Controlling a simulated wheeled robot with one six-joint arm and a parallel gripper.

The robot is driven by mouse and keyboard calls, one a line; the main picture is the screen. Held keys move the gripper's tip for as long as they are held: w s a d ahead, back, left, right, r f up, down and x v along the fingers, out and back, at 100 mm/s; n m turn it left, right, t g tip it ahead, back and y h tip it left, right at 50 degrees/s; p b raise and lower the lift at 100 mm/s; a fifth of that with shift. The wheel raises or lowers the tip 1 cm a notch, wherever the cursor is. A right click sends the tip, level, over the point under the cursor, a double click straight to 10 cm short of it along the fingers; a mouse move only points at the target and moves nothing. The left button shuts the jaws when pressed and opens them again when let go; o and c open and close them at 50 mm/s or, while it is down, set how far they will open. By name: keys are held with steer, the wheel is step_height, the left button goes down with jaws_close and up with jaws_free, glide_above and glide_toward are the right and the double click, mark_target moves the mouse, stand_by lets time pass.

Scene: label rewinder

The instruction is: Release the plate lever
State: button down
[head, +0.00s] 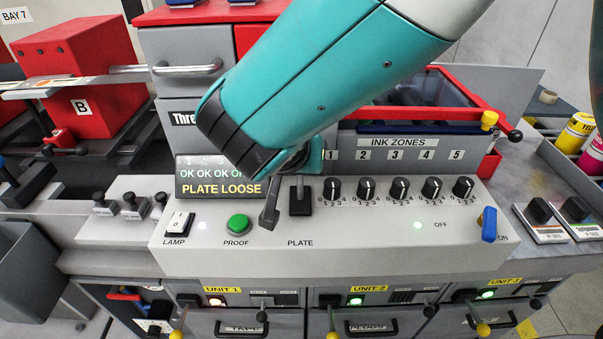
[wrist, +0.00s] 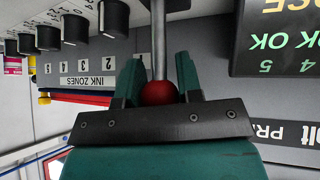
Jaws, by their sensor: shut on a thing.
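The plate lever (head: 299,187) rises from a black slot plate above the PLATE label on the grey console. Its grey shaft (wrist: 158,40) and red ball knob (wrist: 158,93) show in the wrist view. My gripper (wrist: 158,82) is shut on the knob, with one teal finger on each side of it. In the head view my gripper (head: 296,165) comes down from the upper right and hides most of the knob. The display (head: 218,190) left of the lever reads PLATE LOOSE, with a row of OK marks partly covered by my gripper.
A green PROOF button (head: 237,225) and a LAMP switch (head: 179,224) sit left of the lever. Several black ink zone knobs (head: 367,188) stand close on the right. A blue-handled ON/OFF lever (head: 489,224) is at the console's right end.

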steer(key=s+t+b, duration=0.1)
steer(key=b, duration=0.2)
steer(key=s+t+b, duration=0.1)
steer(key=t+b, duration=0.1)
steer(key=b, duration=0.1)
steer(key=shift+s+a+f+m, duration=0.1)
steer(key=shift+f+m, duration=0.2)
steer(key=shift+s+r+t+b, duration=0.15)
steer(key=shift+s+t+b, duration=0.2)
steer(key=shift+t+b, duration=0.45)
steer(key=shift+s+b, duration=0.2)
steer(key=shift+b, duration=0.35)
steer(key=shift+s+r+h, duration=0.15)
steer(key=shift+s+h, duration=0.05)
steer(key=shift+h, duration=0.1)
steer(key=c, duration=0.8)
jaws_free()
